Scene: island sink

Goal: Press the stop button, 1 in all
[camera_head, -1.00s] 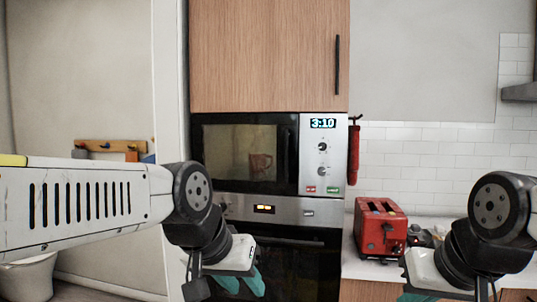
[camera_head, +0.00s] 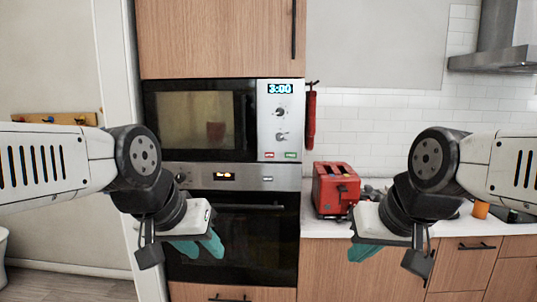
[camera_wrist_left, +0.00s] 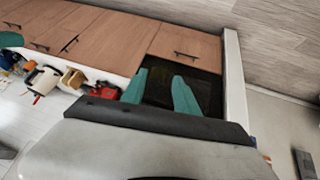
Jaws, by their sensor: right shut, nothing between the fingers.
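The microwave (camera_head: 200,120) is built into the wooden cabinet, with its door shut. Its silver control panel (camera_head: 281,118) has a lit display reading 3:00, two knobs, a small red button (camera_head: 269,155) at lower left and a green one (camera_head: 291,155) at lower right. The red one looks like the stop button; its lettering is too small to read. My left gripper (camera_head: 204,247), with teal fingers, is below the microwave, in front of the oven. In the left wrist view its fingers (camera_wrist_left: 159,82) stand apart, empty. My right gripper (camera_head: 364,253) is shut and empty, in front of the counter. Neither touches the panel.
A reddish mug (camera_head: 216,131) shows dimly behind the microwave glass. The oven (camera_head: 240,235) is below. A red toaster (camera_head: 335,188) stands on the counter at right, and a red cloth (camera_head: 311,118) hangs beside the panel. The space before the panel is clear.

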